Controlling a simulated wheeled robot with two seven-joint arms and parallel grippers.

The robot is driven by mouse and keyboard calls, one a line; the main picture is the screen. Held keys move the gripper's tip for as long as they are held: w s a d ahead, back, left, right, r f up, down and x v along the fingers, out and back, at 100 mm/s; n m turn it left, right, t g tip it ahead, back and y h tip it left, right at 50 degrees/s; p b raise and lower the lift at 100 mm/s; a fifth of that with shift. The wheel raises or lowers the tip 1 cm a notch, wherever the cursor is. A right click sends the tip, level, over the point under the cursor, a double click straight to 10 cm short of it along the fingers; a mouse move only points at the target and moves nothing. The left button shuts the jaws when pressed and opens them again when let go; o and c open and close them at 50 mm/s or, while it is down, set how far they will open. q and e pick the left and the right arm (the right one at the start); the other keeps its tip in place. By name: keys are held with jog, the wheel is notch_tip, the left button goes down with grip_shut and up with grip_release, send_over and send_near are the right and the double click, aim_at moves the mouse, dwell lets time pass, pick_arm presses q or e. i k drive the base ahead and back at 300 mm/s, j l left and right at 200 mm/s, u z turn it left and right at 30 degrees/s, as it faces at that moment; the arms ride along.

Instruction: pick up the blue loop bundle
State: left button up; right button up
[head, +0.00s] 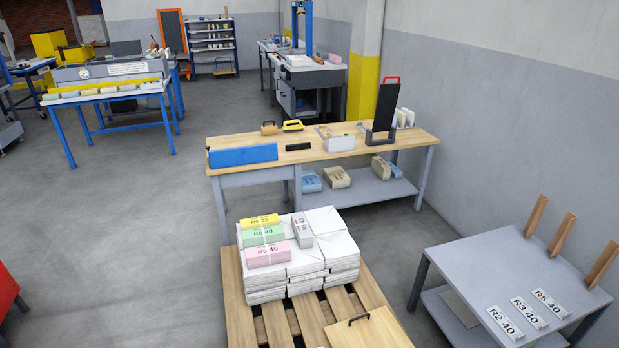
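No bundle plainly marked as a blue loop bundle shows. On the stacked white paper (338,246) on the pallet lie a yellow bundle (260,221), a green bundle (263,236), a pink bundle (266,254) and a grey bundle (303,229). Neither of my grippers is in view.
The pallet (372,288) stands in front of the workbench (418,143), with a handled wooden board (370,330) on it. A blue panel (243,156) stands at the bench's left front. A grey table (500,262) with labels and wooden posts is at right.

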aim_at(311, 183)
jog(key=u, duration=2.35)
jog(key=j+u, duration=0.1)
jog(key=u, duration=0.3)
jog(key=i+j+u, duration=0.1)
jog(key=u, duration=0.3)
jog(key=i+u, duration=0.15)
jog(key=u, duration=0.25)
jog(key=i+j+u, duration=0.1)
jog(key=u, duration=0.3)
jog(key=i+l+z, duration=0.15)
jog(key=i+z, duration=0.3)
jog(key=i+l+z, duration=0.1)
jog(key=i+z, duration=0.15)
jog(key=z, duration=0.2)
jog(key=i+z, duration=0.45)
jog(key=i+j+z, duration=0.2)
jog(key=z, duration=0.25)
jog(key=i+l+z, duration=0.25)
jog(key=i+z, duration=0.15)
jog(key=i+l+z, duration=0.1)
jog(key=i+z, duration=0.65)
jog(key=i, duration=0.15)
jog(key=i+j+z, duration=0.15)
jog(key=i+z, duration=0.2)
jog(key=i, duration=1.3)
jog(key=i+z, duration=0.1)
jog(key=i, duration=1.2)
jog(key=i+j, duration=0.1)
jog(key=i, duration=1.2)
jog(key=l+z, duration=0.05)
